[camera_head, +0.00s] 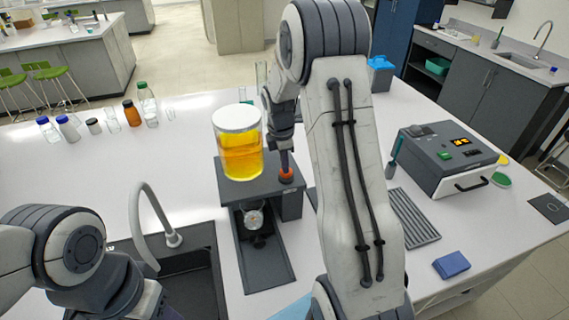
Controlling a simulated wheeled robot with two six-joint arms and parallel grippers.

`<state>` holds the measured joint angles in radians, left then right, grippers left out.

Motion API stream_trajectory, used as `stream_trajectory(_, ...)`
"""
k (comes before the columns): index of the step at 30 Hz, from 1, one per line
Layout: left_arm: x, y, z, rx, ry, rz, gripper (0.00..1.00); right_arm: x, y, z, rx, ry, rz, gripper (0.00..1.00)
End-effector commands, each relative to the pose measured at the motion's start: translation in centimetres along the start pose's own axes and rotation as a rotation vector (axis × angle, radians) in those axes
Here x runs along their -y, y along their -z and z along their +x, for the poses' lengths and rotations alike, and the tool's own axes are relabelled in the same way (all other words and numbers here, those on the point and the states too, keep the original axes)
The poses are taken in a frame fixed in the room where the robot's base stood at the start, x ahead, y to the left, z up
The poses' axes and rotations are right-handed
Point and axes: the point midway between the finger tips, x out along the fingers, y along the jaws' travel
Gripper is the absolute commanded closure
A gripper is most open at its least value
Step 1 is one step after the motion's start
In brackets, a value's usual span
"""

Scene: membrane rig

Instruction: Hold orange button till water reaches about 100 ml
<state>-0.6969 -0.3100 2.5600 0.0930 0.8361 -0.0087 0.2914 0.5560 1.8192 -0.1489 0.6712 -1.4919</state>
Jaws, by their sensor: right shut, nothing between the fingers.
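The orange button (286,175) is on the right of the dark rig (292,204) on the white bench. My right gripper (285,160) is shut and empty, pointing down with its tips at the button's top. They look to be touching it, but I cannot tell how far it is pressed. A clear cylinder with a pale lid (236,118) stands on the rig and holds yellow-orange liquid (241,157). No volume marks or water reading are legible. My left arm is at lower left; its gripper is not visible.
A sink with a curved faucet (150,217) is left of the rig. Several bottles (131,113) stand at the back left. A grey device (446,160) with a lit display, a ribbed tray (412,218) and a blue block (451,264) are at right. My right arm hides the bench's middle.

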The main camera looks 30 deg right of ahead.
Motion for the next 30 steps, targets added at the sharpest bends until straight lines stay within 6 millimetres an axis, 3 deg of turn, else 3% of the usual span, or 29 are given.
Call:
stream_trajectory(7, 0.1, -0.1, 1.5, 0.0, 0.0, -0.002, 0.5, 0.2, 0.1, 2.5, 0.001, 0.001, 0.0, 1.0)
stream_trajectory(30, 0.1, -0.1, 1.5, 0.0, 0.0, -0.002, 0.5, 0.4, 0.2, 2.8, -0.001, 0.006, 0.003, 1.0)
